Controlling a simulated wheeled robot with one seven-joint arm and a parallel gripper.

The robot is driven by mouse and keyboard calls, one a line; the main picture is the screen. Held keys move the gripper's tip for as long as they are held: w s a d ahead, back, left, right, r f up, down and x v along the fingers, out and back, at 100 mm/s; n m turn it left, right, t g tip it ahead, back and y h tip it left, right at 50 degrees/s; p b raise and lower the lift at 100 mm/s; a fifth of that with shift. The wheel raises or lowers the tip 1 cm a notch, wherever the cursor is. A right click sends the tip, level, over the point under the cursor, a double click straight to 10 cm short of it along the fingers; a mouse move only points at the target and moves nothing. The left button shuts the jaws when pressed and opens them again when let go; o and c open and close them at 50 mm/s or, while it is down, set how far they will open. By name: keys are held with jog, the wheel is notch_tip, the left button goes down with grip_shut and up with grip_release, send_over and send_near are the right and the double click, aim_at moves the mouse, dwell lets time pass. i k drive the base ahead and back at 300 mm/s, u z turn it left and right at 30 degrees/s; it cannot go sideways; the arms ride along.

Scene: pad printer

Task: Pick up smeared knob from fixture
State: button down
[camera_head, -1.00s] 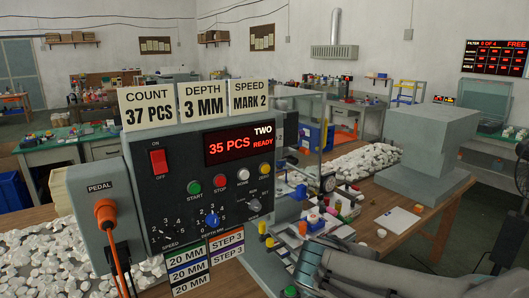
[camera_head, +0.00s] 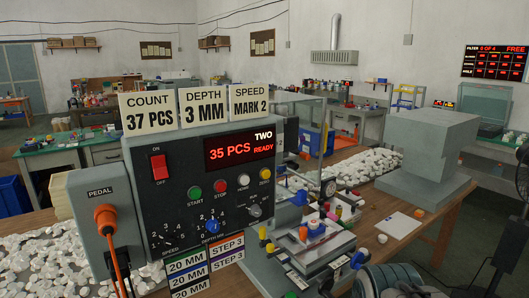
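The pad printer's control box (camera_head: 205,175) stands at centre left; its display reads 35 PCS, TWO, READY. To its right is the printer's work area (camera_head: 318,250), a light plate with several small coloured parts on and around it. I cannot tell which part is the smeared knob or see any smear. My arm (camera_head: 390,281) shows at the bottom right, just in front of this area. My gripper cannot be made out.
White pieces cover the table at left (camera_head: 50,245) and behind the printer (camera_head: 365,165). A large grey block (camera_head: 428,150) stands at right. A white sheet (camera_head: 399,225) lies on the wooden table before it, with some clear wood around. An orange plug (camera_head: 105,215) and cable hang at left.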

aim_at(313, 223)
jog(key=z, duration=1.6)
jog(key=i, duration=2.2)
jog(key=u, duration=3.4)
jog(key=i, duration=0.5)
jog(key=z, duration=0.05)
